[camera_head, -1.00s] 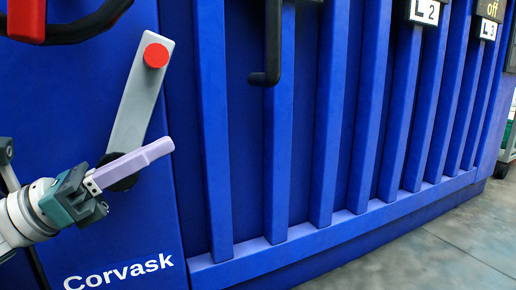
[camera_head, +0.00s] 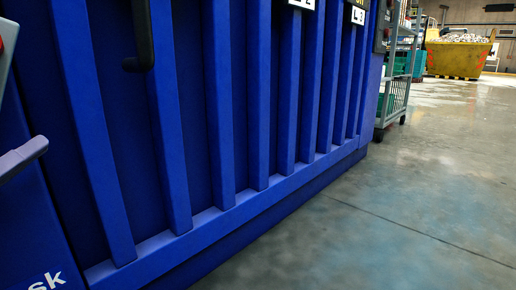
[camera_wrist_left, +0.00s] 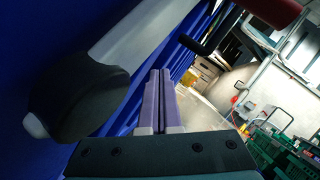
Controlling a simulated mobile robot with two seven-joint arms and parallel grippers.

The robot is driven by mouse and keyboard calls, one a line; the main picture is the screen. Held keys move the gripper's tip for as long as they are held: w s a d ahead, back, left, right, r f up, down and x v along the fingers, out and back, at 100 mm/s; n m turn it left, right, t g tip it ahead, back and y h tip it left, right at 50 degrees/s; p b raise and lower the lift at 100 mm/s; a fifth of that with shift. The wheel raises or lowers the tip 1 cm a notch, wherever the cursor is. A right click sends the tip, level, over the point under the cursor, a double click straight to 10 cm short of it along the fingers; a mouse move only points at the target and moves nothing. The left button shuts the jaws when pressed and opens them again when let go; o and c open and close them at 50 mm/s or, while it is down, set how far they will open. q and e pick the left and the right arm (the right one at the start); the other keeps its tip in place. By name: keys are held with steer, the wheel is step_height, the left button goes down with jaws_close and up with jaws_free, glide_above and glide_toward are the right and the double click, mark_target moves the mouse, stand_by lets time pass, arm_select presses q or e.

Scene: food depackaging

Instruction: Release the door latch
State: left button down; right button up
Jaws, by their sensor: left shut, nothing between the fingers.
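The grey lever (camera_head: 4,75) with a red spot on it is cut off at the left edge of the head view. In the left wrist view the grey lever (camera_wrist_left: 130,32) runs up from a large black knob (camera_wrist_left: 75,92). My left gripper shows only as a lavender finger (camera_head: 24,157) at the left edge of the head view. In the wrist view its two lavender fingers (camera_wrist_left: 160,78) are shut with nothing between them, just right of the knob. I cannot tell if they touch it. My right gripper is not in view.
The blue ribbed machine front (camera_head: 225,110) fills the left, with a black bent handle (camera_head: 141,45) hanging on it. A grey rack (camera_head: 397,85) stands past its far end. A yellow skip (camera_head: 458,58) is further back. The floor (camera_head: 420,190) at right is clear.

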arm_select(q)
steer(key=f+n+g+y, duration=0.1)
steer(key=n+y, duration=0.1)
steer(key=n, duration=0.2)
steer(key=f+n+g+y, duration=0.1)
steer(key=f+n+y, duration=0.1)
steer(key=n, duration=0.2)
steer(key=f+n+g+y, duration=0.1)
steer(key=f+n+y, duration=0.1)
steer(key=n, duration=0.2)
steer(key=shift+s+a+f+g+y, duration=0.1)
steer(key=shift+s+a+g+y, duration=0.2)
steer(key=shift+s, duration=0.1)
steer(key=s+d+f+n+g, duration=0.3)
steer(key=s+f+n+g, duration=0.3)
steer(key=f+n, duration=0.15)
steer(key=s+d+f+n+g+h+p, duration=0.1)
steer(key=s+d+f+n+g, duration=0.1)
steer(key=s+d+n+g, duration=0.45)
steer(key=s+d+f+n+g+h, duration=0.15)
steer(key=s+d, duration=0.25)
steer(key=s, duration=0.5)
step_height(320, 180, up, 112)
steer(key=p, duration=11.2)
steer(key=shift+a, duration=0.15)
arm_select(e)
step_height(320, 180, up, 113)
arm_select(q)
steer(key=shift+f, duration=0.1)
